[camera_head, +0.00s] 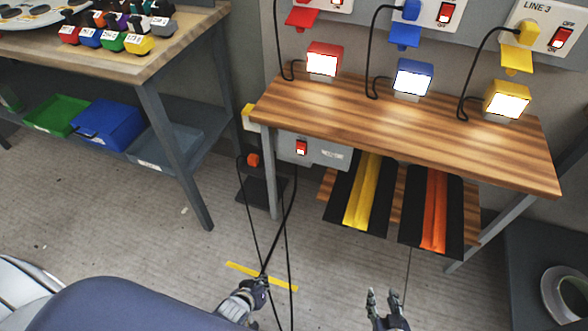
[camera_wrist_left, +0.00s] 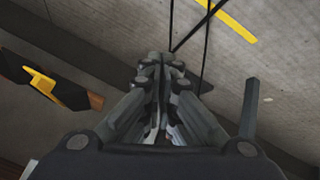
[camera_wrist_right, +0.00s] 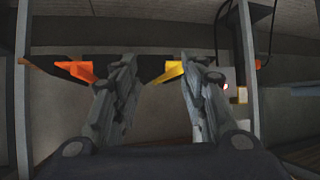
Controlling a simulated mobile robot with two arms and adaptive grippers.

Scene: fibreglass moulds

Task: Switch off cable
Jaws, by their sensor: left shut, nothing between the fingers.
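Black cables (camera_head: 286,220) hang below the wooden bench and run down past my left gripper (camera_head: 262,281). They also cross the floor in the left wrist view (camera_wrist_left: 204,50). My left gripper is shut and empty, low over the floor; I cannot tell whether it touches a cable. A grey box (camera_head: 325,153) under the bench carries a lit red switch (camera_head: 301,147). An orange-red plug (camera_head: 253,160) hangs left of it. The wall panels above have red switches, including LINE 3's (camera_head: 561,38). My right gripper (camera_head: 383,299) is open and empty, in front of the bench.
The bench (camera_head: 400,125) holds lit red, blue and yellow lamps. Yellow and orange strips on black pads (camera_head: 345,190) lie on a lower shelf. A yellow tape line (camera_head: 240,270) marks the floor. A second table (camera_head: 150,62) with coloured blocks stands left.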

